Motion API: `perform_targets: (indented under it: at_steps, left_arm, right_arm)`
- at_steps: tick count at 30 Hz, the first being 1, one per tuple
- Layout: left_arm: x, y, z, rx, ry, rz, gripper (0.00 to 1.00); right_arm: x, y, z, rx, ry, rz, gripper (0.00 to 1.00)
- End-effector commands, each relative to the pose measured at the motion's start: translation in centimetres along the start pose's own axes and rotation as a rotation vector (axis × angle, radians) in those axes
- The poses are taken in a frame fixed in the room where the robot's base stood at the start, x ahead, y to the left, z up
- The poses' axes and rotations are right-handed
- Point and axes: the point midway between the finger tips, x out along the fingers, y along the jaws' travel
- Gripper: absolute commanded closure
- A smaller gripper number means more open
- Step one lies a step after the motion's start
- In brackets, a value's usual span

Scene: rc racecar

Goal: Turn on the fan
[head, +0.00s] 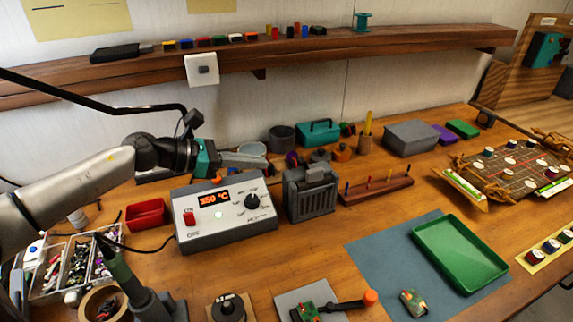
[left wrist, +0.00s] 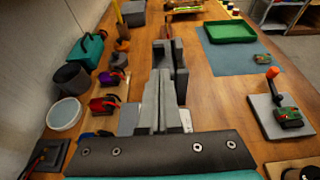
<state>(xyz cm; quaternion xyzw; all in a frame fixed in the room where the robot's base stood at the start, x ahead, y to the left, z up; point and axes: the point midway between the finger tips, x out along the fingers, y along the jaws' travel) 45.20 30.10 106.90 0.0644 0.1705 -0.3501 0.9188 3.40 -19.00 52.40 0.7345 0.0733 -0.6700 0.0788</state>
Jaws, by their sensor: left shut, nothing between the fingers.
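The fan looks to be the dark grey box with a slatted front (head: 309,192), standing upright on the bench right of the soldering station. Its top shows in the left wrist view (left wrist: 180,68), just beyond my fingertips. My left gripper (head: 264,162) is shut and empty, reaching in from the left above the station, with its tips near the fan's upper left side. In the left wrist view the shut fingers (left wrist: 161,80) point at the fan and hide part of it. I cannot tell if they touch it. No switch on the fan shows clearly. My right gripper is not in view.
The white soldering station (head: 224,215) reading 350 sits under my left gripper. A wooden rack (head: 378,188) stands right of the fan. A teal toolbox (head: 318,133) and pots are behind. A green tray (head: 458,254) lies on a blue mat.

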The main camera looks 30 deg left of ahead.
Motion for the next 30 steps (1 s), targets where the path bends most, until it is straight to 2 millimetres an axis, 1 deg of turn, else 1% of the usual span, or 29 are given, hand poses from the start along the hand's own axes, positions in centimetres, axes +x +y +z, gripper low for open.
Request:
perform_targets:
  at_steps: [19, 24, 30]
  left_arm:
    - [6.6, 0.0, 0.1, -0.001, -0.003, 0.001, 1.00]
    - [7.6, 0.0, 0.1, 0.000, -0.001, 0.000, 1.00]
    - [7.8, 0.0, 0.0, 0.000, 0.000, 0.000, 1.00]
  right_arm:
    - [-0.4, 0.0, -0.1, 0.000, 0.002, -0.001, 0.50]
    - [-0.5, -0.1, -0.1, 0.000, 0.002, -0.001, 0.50]
    - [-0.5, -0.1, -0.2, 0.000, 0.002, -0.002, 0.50]
